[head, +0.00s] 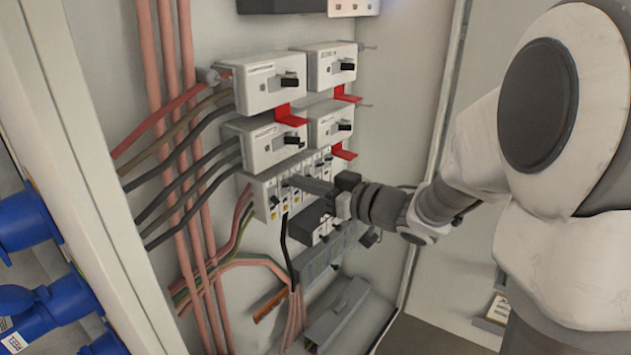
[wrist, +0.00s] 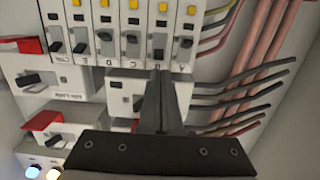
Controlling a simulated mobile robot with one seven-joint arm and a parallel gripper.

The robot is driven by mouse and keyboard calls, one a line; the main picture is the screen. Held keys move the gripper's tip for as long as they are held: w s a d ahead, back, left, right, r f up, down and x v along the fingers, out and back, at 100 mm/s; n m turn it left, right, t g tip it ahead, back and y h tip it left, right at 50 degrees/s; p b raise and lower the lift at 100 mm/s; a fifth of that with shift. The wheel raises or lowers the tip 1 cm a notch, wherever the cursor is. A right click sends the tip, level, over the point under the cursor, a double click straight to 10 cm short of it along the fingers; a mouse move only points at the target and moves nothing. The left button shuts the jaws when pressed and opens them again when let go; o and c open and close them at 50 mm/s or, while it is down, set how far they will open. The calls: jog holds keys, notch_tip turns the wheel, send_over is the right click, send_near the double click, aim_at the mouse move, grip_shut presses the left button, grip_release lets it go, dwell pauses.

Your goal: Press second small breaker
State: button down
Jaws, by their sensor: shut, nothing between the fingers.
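A row of small breakers (head: 297,188) with black levers and yellow marks runs across the panel below the larger switches. The wrist view shows the row upside down along its top. The second small breaker (wrist: 160,25) counts from the right end there, and from the left end in the head view. My gripper (wrist: 160,74) is shut and empty, its fingertips at that breaker's black lever (wrist: 158,54). In the head view, my gripper (head: 287,182) reaches in from the right to the left part of the row. Whether the tips touch the lever cannot be told.
Larger breaker boxes (head: 270,82) with black handles and red tabs (head: 291,115) sit above the row. Dark cables (head: 190,175) and pink pipes (head: 172,60) run on the left. A grey open duct (head: 337,315) lies below. Blue sockets (head: 30,220) stand outside the cabinet's left edge.

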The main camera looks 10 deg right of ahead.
jog(key=shift+x, duration=1.15)
jog(key=shift+f+b, duration=0.2)
jog(key=shift+b, duration=0.35)
jog(key=shift+s+d+f+t+y+b, duration=0.25)
jog(key=shift+t+y+b, duration=0.35)
jog(key=shift+b, duration=1.5)
jog(key=shift+f+t+y+b, duration=0.35)
jog(key=shift+t+y+b, duration=0.25)
jog(key=shift+b, duration=1.45)
jog(key=shift+s+f+t+y+b, duration=0.1)
jog(key=shift+f+t+y+b, duration=0.4)
jog(key=shift+b, duration=2.25)
jog(key=shift+d+f+t+y+b, duration=0.1)
jog(key=shift+f+t+y+b, duration=0.35)
jog(key=shift+b, duration=1.8)
jog(key=shift+f+t+y+b, duration=0.15)
jog(key=shift+t+y+b, duration=0.6)
jog(key=shift+b, duration=1.45)
jog(key=shift+r, duration=0.2)
jog(key=shift+s+f, duration=0.1)
jog(key=shift+f, duration=0.1)
